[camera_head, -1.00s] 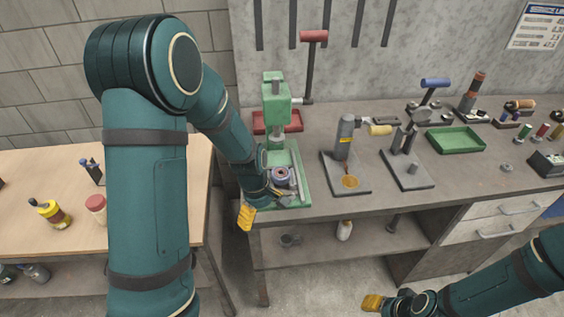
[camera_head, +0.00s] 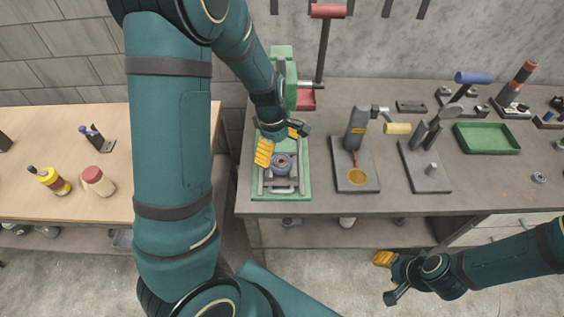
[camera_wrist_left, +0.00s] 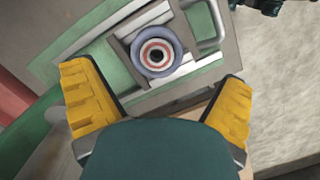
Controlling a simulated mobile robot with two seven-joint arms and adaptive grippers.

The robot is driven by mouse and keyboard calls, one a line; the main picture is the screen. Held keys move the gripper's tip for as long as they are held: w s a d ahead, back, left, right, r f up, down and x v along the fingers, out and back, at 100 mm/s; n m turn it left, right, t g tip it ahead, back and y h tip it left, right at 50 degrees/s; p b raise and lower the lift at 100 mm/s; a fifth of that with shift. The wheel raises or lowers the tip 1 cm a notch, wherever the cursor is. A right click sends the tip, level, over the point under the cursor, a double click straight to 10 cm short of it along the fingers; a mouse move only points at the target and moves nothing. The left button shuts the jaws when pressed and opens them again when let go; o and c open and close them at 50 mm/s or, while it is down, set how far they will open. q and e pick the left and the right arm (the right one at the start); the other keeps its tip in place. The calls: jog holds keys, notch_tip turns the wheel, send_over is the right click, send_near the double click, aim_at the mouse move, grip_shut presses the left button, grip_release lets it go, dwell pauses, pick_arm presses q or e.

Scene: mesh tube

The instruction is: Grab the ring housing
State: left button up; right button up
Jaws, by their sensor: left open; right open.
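The ring housing (camera_head: 281,164) is a round grey-blue ring with a reddish inner ring and dark centre. It sits in a metal fixture on the green press base (camera_head: 287,194). In the left wrist view the ring housing (camera_wrist_left: 157,53) lies ahead of and between the yellow fingers. My left gripper (camera_head: 279,143) is open just behind the housing in the head view, under the press; it also shows in the left wrist view (camera_wrist_left: 158,100), with nothing between its fingers. My right gripper (camera_head: 386,278) is open and empty over the floor in front of the bench.
The green press (camera_head: 283,75) with a red-topped lever (camera_head: 327,12) stands behind my left gripper. Metal handle bars flank the housing. To the right are a tool stand (camera_head: 357,178) and a green tray (camera_head: 487,138).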

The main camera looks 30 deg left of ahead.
aim_at(281, 161)
pick_arm(q)
jog(key=f, duration=0.4)
jog(key=shift+w+d+f+b, duration=0.1)
jog(key=shift+d+f+b, duration=0.2)
jog(key=shift+f+b, duration=0.1)
jog(key=shift+r, duration=0.1)
jog(key=c, duration=1.4)
jog(key=shift+r, duration=0.1)
